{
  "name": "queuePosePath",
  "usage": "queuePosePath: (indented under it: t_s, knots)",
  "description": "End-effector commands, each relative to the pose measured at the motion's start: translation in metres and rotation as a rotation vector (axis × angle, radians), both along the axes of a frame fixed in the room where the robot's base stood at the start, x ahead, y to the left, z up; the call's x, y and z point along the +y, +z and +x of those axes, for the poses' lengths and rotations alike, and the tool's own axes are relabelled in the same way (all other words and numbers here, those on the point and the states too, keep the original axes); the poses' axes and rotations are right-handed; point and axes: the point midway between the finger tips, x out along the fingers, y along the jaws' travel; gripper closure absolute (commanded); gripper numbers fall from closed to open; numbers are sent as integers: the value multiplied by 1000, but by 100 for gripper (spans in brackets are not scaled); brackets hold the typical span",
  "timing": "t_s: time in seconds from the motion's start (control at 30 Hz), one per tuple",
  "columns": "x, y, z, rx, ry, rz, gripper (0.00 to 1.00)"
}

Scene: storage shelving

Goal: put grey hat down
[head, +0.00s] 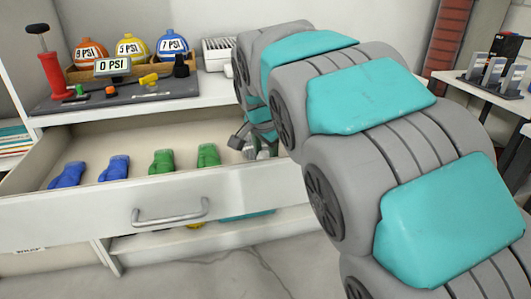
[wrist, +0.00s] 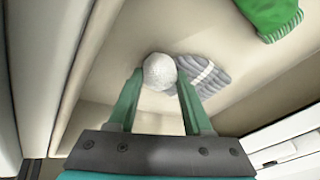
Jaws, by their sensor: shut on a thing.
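The grey hat (wrist: 208,76) has pale stripes and a white pompom. In the wrist view my gripper (wrist: 160,78) has its two teal fingers closed on either side of the pompom. The hat's knitted part extends to the right past the fingertips, over the pale drawer floor; I cannot tell whether it touches the floor. In the head view my arm reaches into the right part of the open drawer (head: 75,210), and the arm and drawer front largely hide the gripper and hat.
Two blue knitted items (head: 114,168) and two green ones (head: 208,155) lie in a row in the drawer, left of my arm. The shelf above holds a pump, a 0 PSI gauge (head: 112,66) and several coloured balls. A side table (head: 477,83) stands at right.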

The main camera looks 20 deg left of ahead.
Motion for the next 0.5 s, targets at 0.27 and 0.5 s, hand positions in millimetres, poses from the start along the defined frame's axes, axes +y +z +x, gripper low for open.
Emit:
queuePosePath:
  t_s: [0.27,0.5]
  knots:
    - [0,-1,0,0,0,0,33]
    - [0,-1,0,0,0,0,20]
